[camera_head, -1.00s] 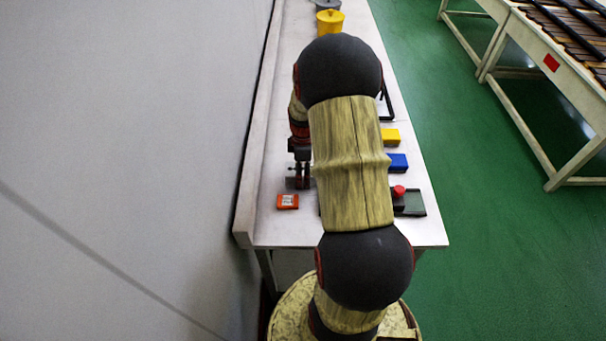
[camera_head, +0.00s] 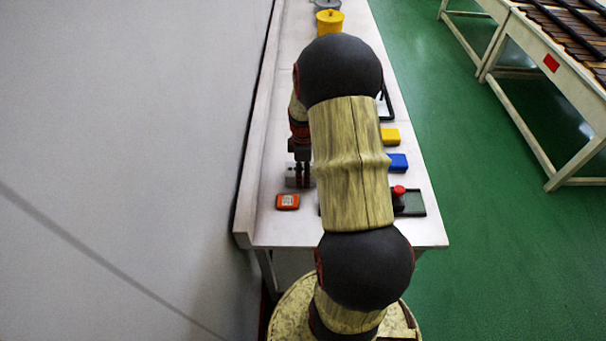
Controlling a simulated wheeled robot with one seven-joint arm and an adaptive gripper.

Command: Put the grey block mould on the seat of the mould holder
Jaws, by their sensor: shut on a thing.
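My gripper (camera_head: 299,181) points down at the left part of the white table, to the left of my arm. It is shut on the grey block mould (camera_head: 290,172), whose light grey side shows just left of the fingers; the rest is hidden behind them. The mould is at or close to the table top; I cannot tell whether it touches. No mould holder seat can be clearly made out. A dark flat device with a red knob (camera_head: 399,190) stands at the right front, partly hidden by my arm; I cannot tell whether it is the holder.
An orange box with a white label (camera_head: 288,202) lies just in front of my gripper. A blue block (camera_head: 397,162), a yellow block (camera_head: 390,136) and a black frame (camera_head: 387,104) are along the right. Yellow (camera_head: 329,22) and grey pots stand at the back. A wall borders the left.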

